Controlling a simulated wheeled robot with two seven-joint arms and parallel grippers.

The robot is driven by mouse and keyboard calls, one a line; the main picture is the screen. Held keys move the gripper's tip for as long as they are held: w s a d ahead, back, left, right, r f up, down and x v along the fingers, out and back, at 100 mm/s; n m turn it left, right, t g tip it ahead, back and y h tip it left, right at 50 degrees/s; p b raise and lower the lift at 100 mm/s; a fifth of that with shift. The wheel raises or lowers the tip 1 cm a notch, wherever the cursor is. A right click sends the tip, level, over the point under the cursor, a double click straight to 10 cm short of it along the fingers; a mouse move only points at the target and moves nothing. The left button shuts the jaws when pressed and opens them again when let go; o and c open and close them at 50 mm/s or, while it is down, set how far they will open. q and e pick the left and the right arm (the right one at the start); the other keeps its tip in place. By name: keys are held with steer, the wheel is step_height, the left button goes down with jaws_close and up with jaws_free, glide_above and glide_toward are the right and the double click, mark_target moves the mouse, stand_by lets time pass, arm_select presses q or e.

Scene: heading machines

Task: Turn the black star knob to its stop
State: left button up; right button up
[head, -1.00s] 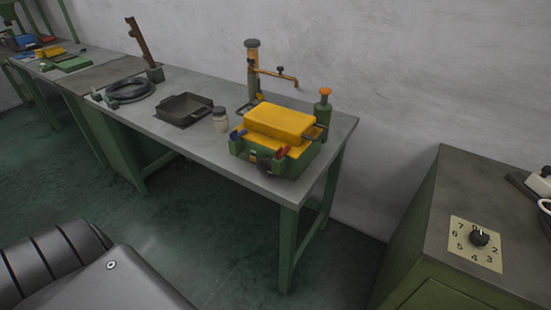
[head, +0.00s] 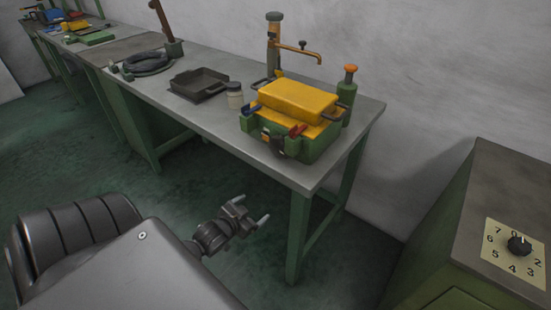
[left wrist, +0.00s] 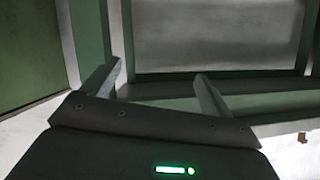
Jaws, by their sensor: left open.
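The black star knob (head: 519,245) sits on a cream dial plate (head: 497,227) marked with numbers, on top of the green cabinet at the right of the head view. Its white pointer mark is near the 0. My left gripper (head: 254,208) is in the lower middle of the head view, in front of the workbench and well to the left of the knob. It is open and empty; its two fingers (left wrist: 155,88) stand apart in the left wrist view, with no knob between them. My right gripper is not in view.
A workbench (head: 225,118) carries a green and yellow toolbox (head: 290,108), a tray (head: 198,85), a jar (head: 235,95) and a coiled cable (head: 147,63). The green cabinet (head: 485,185) stands at the right. Open floor lies between bench and cabinet.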

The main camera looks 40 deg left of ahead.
arm_select(q)
step_height(320, 180, up, 13)
steer(key=d+m+t+b, duration=0.1)
steer(key=t, duration=0.2)
steer(key=t+h+b, duration=0.1)
steer(key=t, duration=0.1)
glide_toward(277, 148)
steer(key=shift+s+m, duration=0.4)
steer(key=shift+s, duration=0.25)
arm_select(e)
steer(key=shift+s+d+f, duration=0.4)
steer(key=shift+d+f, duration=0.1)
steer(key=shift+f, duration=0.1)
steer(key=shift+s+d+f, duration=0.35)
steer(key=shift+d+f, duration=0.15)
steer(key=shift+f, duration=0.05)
arm_select(q)
steer(key=w, duration=0.9)
steer(key=shift+w+a+b, duration=0.2)
steer(key=shift+b, duration=0.1)
steer(key=shift+w, duration=0.6)
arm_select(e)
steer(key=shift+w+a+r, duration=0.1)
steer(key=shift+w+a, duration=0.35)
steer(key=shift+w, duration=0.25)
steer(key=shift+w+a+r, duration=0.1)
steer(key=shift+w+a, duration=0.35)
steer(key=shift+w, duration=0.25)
